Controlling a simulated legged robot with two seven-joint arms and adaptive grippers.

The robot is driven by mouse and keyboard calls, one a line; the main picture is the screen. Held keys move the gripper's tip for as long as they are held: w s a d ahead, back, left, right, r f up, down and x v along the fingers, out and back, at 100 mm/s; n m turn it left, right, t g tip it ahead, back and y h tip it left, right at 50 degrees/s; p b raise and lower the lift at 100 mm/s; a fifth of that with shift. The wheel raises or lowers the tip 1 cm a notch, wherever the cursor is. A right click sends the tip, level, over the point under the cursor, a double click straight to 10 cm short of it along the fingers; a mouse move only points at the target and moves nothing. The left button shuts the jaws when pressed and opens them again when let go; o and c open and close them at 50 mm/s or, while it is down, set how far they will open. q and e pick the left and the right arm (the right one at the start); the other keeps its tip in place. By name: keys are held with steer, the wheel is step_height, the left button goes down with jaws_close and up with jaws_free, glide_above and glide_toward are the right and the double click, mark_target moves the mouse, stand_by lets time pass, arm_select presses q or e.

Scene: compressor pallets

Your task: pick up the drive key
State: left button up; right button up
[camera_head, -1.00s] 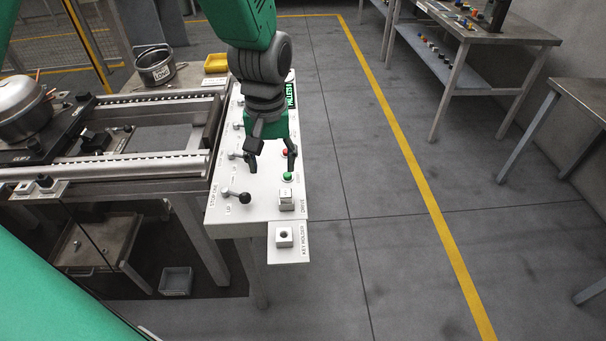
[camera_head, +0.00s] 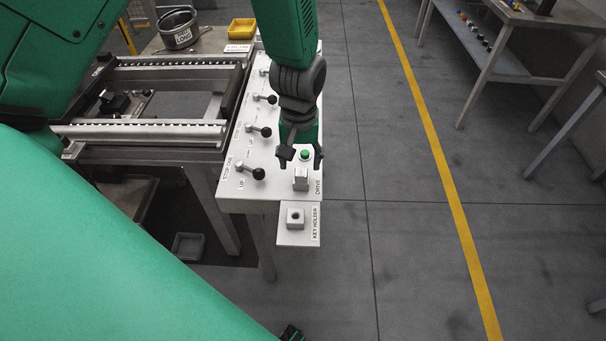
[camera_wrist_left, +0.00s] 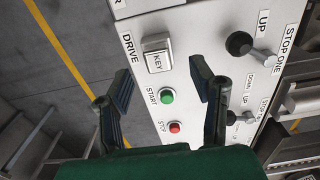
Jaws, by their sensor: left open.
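The drive key (camera_head: 300,178) is a pale block marked KEY, seated beside the DRIVE label on the white control panel. It also shows in the left wrist view (camera_wrist_left: 157,58), ahead of the fingertips. My left gripper (camera_head: 301,157) is open and empty above the panel, by the green START button (camera_head: 305,154). In the left wrist view the two fingers of my left gripper (camera_wrist_left: 161,82) are spread wide, apart from the key. The key holder (camera_head: 296,216) is a small block with a dark round hole, on a plate at the panel's near end.
Black-knobbed levers (camera_head: 258,173) line the panel's left side. A red STOP button (camera_wrist_left: 175,127) is near the green one. A roller conveyor (camera_head: 150,132) adjoins on the left. A yellow bin (camera_head: 242,28) stands behind. The floor to the right is clear up to other tables.

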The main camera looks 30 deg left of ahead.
mark_target(301, 172)
arm_select(q)
steer(key=f, duration=0.4)
steer(key=shift+w, duration=0.2)
steer(key=shift+s+d+r, duration=0.1)
steer(key=shift+d, duration=0.2)
jaws_close()
steer(key=shift+a+r, duration=0.15)
steer(key=shift+a, duration=0.05)
